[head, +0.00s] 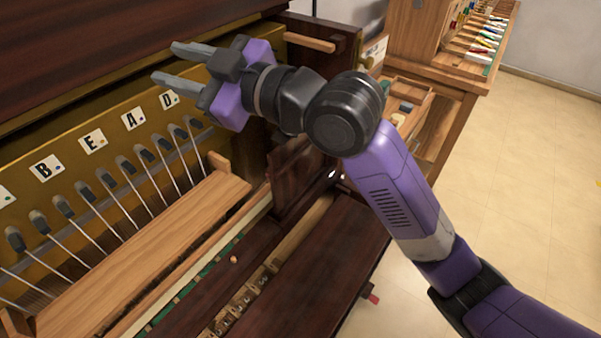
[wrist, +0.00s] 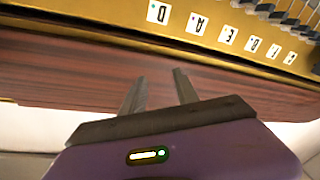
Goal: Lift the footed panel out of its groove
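A long light-wood panel (head: 150,245) with a small upright block at each end lies in front of the row of dampers and wires inside the piano. It may be the footed panel; I cannot see its feet or a groove clearly. My gripper (head: 180,65) is up above the gold lettered board (head: 65,140), well above and behind the light-wood panel. Its two fingers are apart with nothing between them. In the wrist view my gripper (wrist: 158,85) points at a dark red-brown wood surface (wrist: 70,75), with the upside-down lettered board beyond.
The dark piano top (head: 90,35) fills the upper left. A dark side post (head: 300,175) and a wooden rod (head: 310,42) stand near my arm. A green-edged strip and dark rail run along the front. A workbench (head: 440,75) with small coloured items stands behind; tiled floor is clear at right.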

